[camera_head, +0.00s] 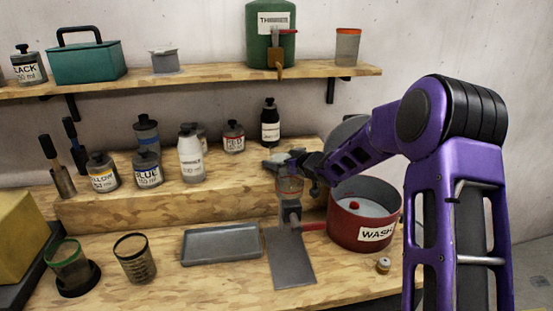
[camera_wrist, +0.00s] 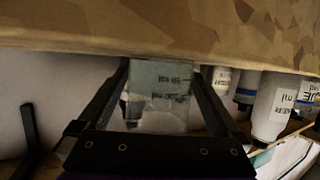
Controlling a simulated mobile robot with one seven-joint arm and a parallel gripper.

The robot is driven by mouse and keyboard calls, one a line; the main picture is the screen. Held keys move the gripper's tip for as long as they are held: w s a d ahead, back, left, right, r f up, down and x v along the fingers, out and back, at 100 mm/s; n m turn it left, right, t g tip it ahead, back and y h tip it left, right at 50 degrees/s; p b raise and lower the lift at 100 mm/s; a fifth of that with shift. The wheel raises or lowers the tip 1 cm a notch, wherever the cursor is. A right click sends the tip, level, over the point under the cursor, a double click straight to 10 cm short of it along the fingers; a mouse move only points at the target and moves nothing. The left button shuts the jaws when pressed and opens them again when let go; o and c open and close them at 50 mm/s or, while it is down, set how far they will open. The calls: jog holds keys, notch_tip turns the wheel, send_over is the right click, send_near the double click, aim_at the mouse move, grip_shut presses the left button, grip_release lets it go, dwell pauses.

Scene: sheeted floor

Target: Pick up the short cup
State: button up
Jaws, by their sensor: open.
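A small clear cup (camera_head: 290,187) with a reddish tint shows just below my gripper (camera_head: 287,170), above an upright grey stand (camera_head: 291,212). The wrist view shows a translucent cup with printed marks (camera_wrist: 160,95) between the two dark fingers of my gripper (camera_wrist: 160,68). The fingers are apart, one on each side of it. I cannot tell whether either touches it. Two other cups stand at the front left: a green-rimmed one (camera_head: 68,262) in a dark holder and a dark-rimmed one (camera_head: 135,262). The task's name does not settle which cup is the short one.
A red wash bucket (camera_head: 348,238) stands right of the stand. A grey tray (camera_head: 222,245) lies to its left. Several bottles (camera_head: 191,160) stand on the raised wooden step behind. The upper shelf (camera_head: 205,77) carries a green dispenser (camera_head: 258,40) and a teal box (camera_head: 90,62).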

jog(key=shift+c, duration=0.2)
jog(key=c, duration=1.3)
